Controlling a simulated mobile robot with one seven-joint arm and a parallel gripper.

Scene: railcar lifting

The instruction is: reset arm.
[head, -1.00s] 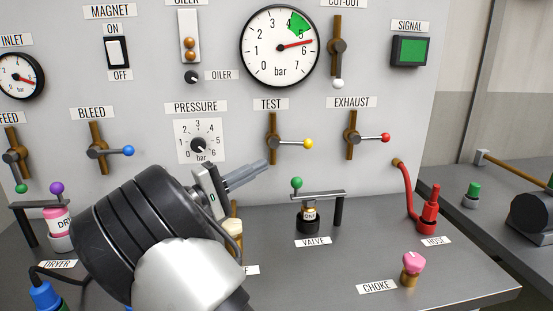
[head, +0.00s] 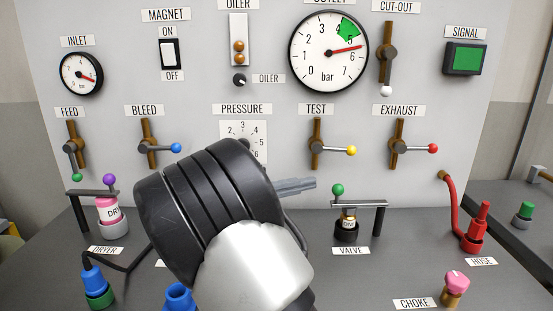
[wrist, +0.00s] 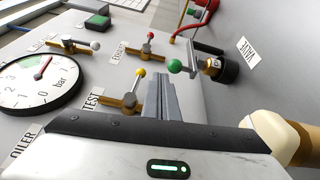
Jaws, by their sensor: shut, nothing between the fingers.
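My gripper (head: 298,186) is shut and empty, its grey fingers pointing right in front of the panel, below the test lever (head: 318,146) in the head view. In the wrist view my gripper's fingers (wrist: 164,100) lie together between the yellow-knobbed test lever and the green-knobbed valve (wrist: 212,64). My arm's black and silver links hide most of the pressure dial (head: 244,132) and part of the bench in the head view.
The valve (head: 347,230) stands just right of my gripper. The dryer (head: 112,216), blue fittings (head: 92,280), red hose (head: 475,235) and pink choke (head: 454,288) stand on the bench. The exhaust lever (head: 400,147) is on the panel. Bare bench (head: 400,270) lies between valve and choke.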

